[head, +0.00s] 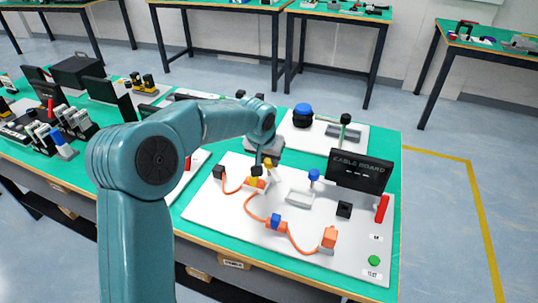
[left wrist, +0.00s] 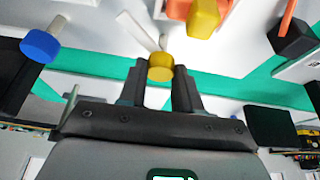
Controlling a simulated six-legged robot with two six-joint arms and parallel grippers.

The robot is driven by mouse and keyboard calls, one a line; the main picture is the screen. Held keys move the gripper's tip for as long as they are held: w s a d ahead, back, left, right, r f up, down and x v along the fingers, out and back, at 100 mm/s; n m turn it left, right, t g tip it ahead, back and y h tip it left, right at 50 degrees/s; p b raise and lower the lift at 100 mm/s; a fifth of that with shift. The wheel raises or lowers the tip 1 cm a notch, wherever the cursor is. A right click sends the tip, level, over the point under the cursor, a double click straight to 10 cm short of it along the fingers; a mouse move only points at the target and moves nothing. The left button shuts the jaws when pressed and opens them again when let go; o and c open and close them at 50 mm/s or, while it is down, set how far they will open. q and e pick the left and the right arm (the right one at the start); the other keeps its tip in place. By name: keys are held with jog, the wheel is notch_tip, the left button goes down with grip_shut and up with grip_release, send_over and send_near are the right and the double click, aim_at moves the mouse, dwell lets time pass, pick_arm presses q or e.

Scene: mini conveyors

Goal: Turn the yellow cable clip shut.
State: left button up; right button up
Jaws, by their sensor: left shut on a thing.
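The yellow cable clip's round knob (left wrist: 160,67) sits between the fingertips of my left gripper (left wrist: 158,72) in the left wrist view, with pale grey bars beyond it. My left gripper (head: 264,160) is shut on this knob. In the head view a bit of yellow (head: 268,163) shows at the fingertips, on the upper left part of the white cable board (head: 225,225). My wrist and fingers hide most of the clip, so I cannot tell its angle. My right gripper is not in view.
Close by are a yellow block (left wrist: 205,18) on an orange connector, a black block (head: 219,172) and a blue-knobbed clip (head: 314,175). An orange cable (head: 251,206) runs to an orange block (head: 329,237). A black sign (head: 358,173) stands at the board's right.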

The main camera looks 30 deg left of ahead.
pick_arm(q)
jog(key=m+h+p, duration=0.1)
jog(key=m, duration=0.1)
jog(key=m+p, duration=0.1)
jog(key=m, duration=0.1)
jog(key=shift+a+r+m+h+p, duration=0.2)
jog(key=shift+m+h+p, duration=0.1)
jog(key=shift+h, duration=0.1)
jog(key=shift+f+m+h+p, duration=0.15)
jog(key=shift+m+h+p, duration=0.4)
jog(key=shift+m, duration=1.35)
jog(key=shift+h, duration=0.25)
jog(key=o, duration=1)
jog(key=shift+o, duration=0.2)
jog(key=shift+g, duration=0.3)
jog(key=v, duration=1.6)
jog(key=shift+s, duration=0.1)
jog(key=shift+s, duration=0.1)
